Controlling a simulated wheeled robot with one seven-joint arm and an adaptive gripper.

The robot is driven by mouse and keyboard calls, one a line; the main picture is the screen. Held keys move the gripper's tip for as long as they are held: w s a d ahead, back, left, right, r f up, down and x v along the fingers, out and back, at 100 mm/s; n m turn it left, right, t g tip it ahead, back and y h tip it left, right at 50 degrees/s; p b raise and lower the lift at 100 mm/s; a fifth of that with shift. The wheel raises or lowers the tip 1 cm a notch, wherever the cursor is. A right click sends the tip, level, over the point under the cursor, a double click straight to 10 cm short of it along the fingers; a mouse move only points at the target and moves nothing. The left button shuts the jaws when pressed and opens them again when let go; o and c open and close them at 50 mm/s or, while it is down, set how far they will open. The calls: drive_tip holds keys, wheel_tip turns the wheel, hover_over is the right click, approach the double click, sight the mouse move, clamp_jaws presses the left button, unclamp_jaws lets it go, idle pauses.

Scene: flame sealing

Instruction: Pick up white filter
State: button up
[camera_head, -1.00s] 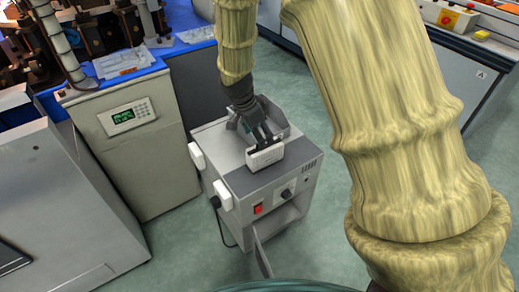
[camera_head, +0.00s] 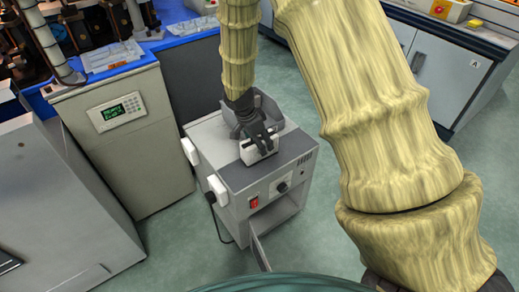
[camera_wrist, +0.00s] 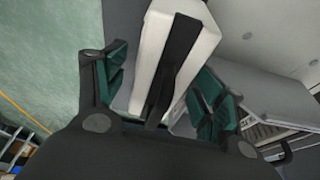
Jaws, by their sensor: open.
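The white filter (camera_head: 258,152) is a small white block at the top front of a grey cabinet. In the wrist view the white filter (camera_wrist: 202,40) runs slantwise between the two green-padded fingers, with a dark strip along its near side. My gripper (camera_head: 260,137) is right over the filter in the head view, its dark fingers partly covering it. In the wrist view my gripper (camera_wrist: 163,88) is open, with one finger on each side of the filter. I cannot tell whether the pads touch it.
The grey cabinet (camera_head: 243,177) has a raised grey tray (camera_head: 271,105) behind the filter and two white blocks (camera_head: 217,190) on its left side. Its lower door (camera_head: 260,252) hangs open. A grey console (camera_head: 128,150) stands at left. Green floor is free at right.

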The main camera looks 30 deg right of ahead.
drive_tip(key=shift+d+f, duration=0.15)
drive_tip(key=shift+f, duration=0.3)
drive_tip(key=c, duration=1.2)
